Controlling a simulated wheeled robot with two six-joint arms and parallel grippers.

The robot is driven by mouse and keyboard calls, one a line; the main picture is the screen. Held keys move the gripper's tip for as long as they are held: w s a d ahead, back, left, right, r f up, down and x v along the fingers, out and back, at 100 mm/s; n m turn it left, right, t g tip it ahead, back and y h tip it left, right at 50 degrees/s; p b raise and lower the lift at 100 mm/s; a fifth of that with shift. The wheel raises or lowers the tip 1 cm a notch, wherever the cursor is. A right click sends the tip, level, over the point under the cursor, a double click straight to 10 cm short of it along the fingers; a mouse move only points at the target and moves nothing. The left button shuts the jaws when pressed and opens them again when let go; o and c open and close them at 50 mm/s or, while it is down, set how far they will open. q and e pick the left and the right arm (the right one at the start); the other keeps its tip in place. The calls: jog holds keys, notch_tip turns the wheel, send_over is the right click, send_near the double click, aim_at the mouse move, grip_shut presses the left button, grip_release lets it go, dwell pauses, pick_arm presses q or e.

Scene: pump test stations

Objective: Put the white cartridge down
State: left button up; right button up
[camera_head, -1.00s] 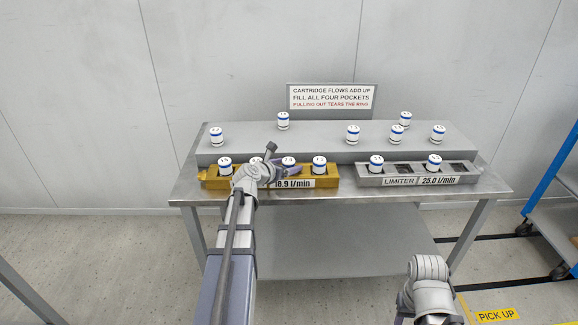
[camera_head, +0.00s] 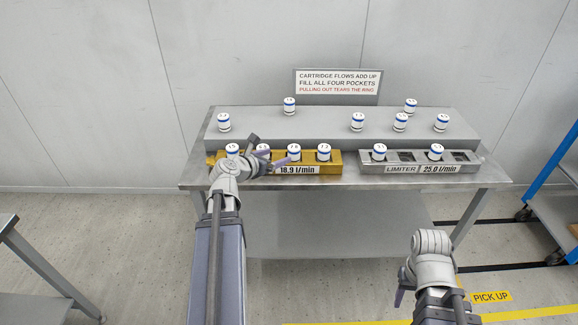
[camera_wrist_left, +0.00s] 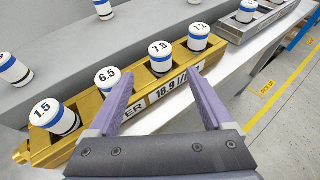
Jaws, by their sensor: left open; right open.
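The gold block (camera_head: 330,168), labelled 18.9 l/min, holds several white cartridges with blue bands, upright in its pockets. The wrist view shows them as 1.5 (camera_wrist_left: 54,117), 6.5 (camera_wrist_left: 111,81), 7.8 (camera_wrist_left: 160,57) and one partly readable cartridge (camera_wrist_left: 199,37). My left gripper (camera_head: 268,151) is open and empty at the front of the gold block. In the wrist view its fingers (camera_wrist_left: 165,103) are spread, with the 7.8 cartridge beyond the gap, apart from them. My right gripper (camera_head: 402,292) is open, low at the right, partly hidden by its wrist, away from the table.
The silver limiter block (camera_head: 374,168), labelled 25.0 l/min, holds cartridges (camera_head: 379,152) and (camera_head: 435,152) with empty pockets between and right. Several loose cartridges stand on the raised grey shelf (camera_head: 320,124). A sign (camera_head: 337,84) stands behind. A blue cart (camera_head: 560,165) is at the right edge.

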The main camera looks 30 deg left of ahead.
pick_arm(q)
jog(key=s+d+f+m+g+h, duration=0.1)
jog(key=d+f+m+g+h, duration=0.2)
jog(key=d+m, duration=0.75)
jog(key=s+d+f+m+g+h, duration=0.1)
jog(key=d+f+m+g, duration=0.5)
jog(key=d, duration=0.7)
jog(key=s+d+f+m+g+y, duration=0.2)
jog(key=s+d+m, duration=0.5)
jog(key=m, duration=0.4)
jog(key=s+d+f+m+g+y, duration=0.2)
jog(key=s+d+m, duration=0.5)
jog(key=m, duration=0.5)
jog(key=shift+s+f+g+y, duration=0.25)
jog(key=shift+g+y, duration=0.25)
jog(key=shift+y, duration=0.4)
